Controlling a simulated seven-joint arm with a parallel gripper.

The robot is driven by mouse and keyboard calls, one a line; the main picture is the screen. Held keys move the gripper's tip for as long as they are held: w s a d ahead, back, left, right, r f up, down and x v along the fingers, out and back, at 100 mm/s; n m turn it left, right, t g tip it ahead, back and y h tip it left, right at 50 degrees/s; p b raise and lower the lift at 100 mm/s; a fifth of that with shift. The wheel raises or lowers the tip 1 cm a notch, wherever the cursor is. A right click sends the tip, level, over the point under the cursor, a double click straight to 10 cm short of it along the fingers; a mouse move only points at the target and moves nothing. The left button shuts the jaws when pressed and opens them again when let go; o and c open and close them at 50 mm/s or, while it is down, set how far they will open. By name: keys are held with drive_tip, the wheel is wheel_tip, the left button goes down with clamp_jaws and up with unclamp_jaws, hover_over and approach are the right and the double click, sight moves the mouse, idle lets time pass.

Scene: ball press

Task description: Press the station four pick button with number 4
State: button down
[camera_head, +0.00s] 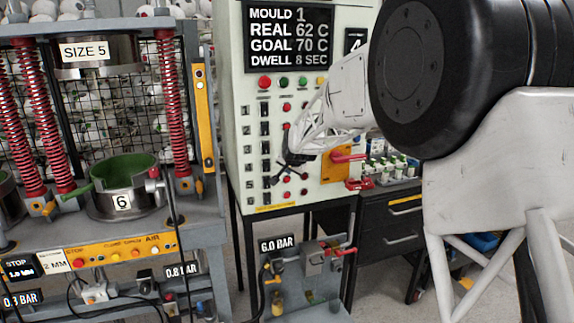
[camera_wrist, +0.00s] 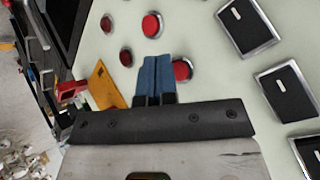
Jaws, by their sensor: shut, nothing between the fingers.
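The pale control panel (camera_head: 233,150) has a column of number labels, with the 4 label (camera_head: 250,168) low on its left side. Black switches (camera_head: 265,148) and small red buttons stand in rows to the right of the labels. My gripper (camera_head: 290,158) is in front of the button column around the row of the 4 and hides the buttons there. In the wrist view my shut, empty blue fingers (camera_wrist: 156,62) are close to the panel. A red button (camera_wrist: 182,70) is just right of the fingertips. I cannot tell whether they touch the panel, and no numbers show there.
Other red buttons (camera_wrist: 151,25) are near the fingers. A yellow plate with a red lever (camera_head: 346,157) is right of my gripper. The press (camera_head: 122,190) with red springs stands at left. A valve stand (camera_head: 318,262) is below the panel.

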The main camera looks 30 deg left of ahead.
drive_tip(key=shift+w+a, duration=0.55)
idle(1.8)
drive_tip(key=shift+s+d, duration=0.15)
idle(0.3)
drive_tip(key=shift+s+d, duration=0.4)
drive_tip(key=shift+d, duration=0.05)
drive_tip(key=shift+s+d, duration=0.1)
idle(0.3)
drive_tip(key=shift+s+d, duration=1.65)
